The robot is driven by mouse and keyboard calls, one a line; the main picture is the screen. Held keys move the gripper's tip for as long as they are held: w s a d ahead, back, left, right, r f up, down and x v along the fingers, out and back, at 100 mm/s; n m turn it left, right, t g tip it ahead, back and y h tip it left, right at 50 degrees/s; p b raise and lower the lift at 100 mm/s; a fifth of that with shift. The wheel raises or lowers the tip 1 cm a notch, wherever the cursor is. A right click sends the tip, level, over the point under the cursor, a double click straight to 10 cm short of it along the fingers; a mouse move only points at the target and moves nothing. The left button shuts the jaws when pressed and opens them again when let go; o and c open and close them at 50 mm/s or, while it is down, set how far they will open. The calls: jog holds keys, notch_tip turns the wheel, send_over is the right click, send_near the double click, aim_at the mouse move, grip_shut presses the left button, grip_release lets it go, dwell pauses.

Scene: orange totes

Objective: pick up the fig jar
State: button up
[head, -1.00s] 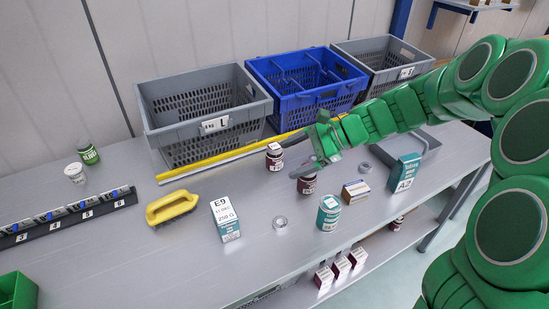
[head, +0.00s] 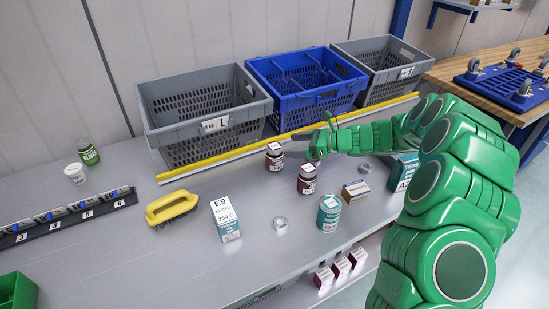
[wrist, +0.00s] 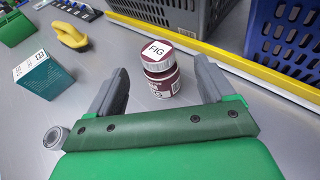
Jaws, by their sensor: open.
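The fig jar is maroon with a white lid label reading "FIG" (wrist: 158,68). It stands upright on the bench in the wrist view, ahead of my gripper and between the lines of its two fingers. It appears to be the rear maroon jar in the head view (head: 274,158), close to the yellow strip. A second maroon jar (head: 306,180) stands nearer the front. My gripper (head: 312,134) is open and empty, to the right of the rear jar. Its fingers also show spread apart in the wrist view (wrist: 162,84). I see no contact with the jar.
A yellow strip (head: 215,162) runs behind the jar, before grey and blue totes (head: 305,105). A yellow brush (head: 172,206) lies left.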

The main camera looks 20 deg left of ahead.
aim_at(277, 146)
jog(key=shift+s+x, duration=0.2)
jog(key=shift+x, duration=3.55)
jog(key=c, duration=1.3)
